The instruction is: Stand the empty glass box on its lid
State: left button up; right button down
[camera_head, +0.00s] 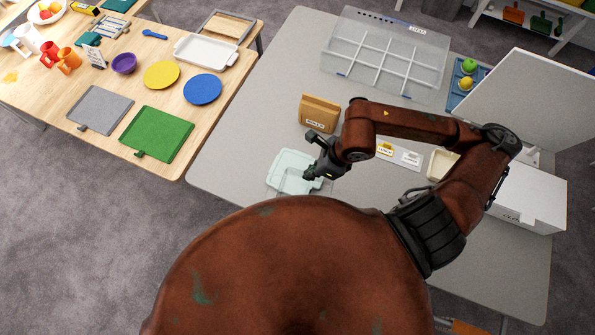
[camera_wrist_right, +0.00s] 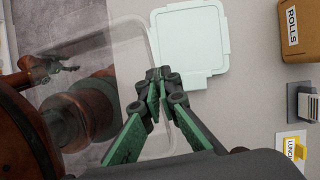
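The glass box (camera_wrist_right: 133,40) is clear and empty, and its edges are faint. It shows large and close in the right wrist view, with the floor and my body seen through it. My right gripper (camera_head: 309,174) has its green-padded fingers (camera_wrist_right: 163,84) close together on the box's right wall. The pale mint lid (camera_head: 285,161) lies flat on the grey table, beside the box in the wrist view (camera_wrist_right: 190,40). In the head view the box's outline overlaps the lid and is hard to make out. A dark gripper-like part (camera_wrist_right: 45,74), probably my left gripper, shows small and unclear.
A brown rolls box (camera_head: 319,113) stands behind the lid. Small labelled cards (camera_head: 410,158), a cream tray (camera_head: 441,165) and a white open container (camera_head: 530,195) stand to the right. A clear divided organizer (camera_head: 385,55) is at the back. The table left of the lid is clear.

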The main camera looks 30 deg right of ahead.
jog(key=shift+s+r+m, duration=0.2)
jog(key=shift+r+m, duration=0.15)
jog(key=shift+m, duration=0.15)
jog(key=shift+w+f+b, duration=0.1)
jog(key=shift+f+b, duration=0.05)
jog(key=shift+b, duration=0.15)
jog(key=w+f+b, duration=0.1)
jog(key=w+b, duration=0.1)
jog(key=b, duration=0.3)
jog(key=p, duration=0.2)
send_near(289, 159)
jog(key=shift+a+r, duration=0.2)
jog(key=shift+a, duration=0.45)
jog(key=shift+w+d+f, duration=0.1)
jog(key=shift+w+f, duration=0.45)
jog(key=shift+f, duration=0.1)
notch_tip(289, 159, down, 3)
jog(key=shift+r+p, duration=0.1)
jog(key=shift+p, duration=0.35)
pick_arm(q)
jog(key=f, duration=0.2)
jog(key=shift+s+f, duration=0.3)
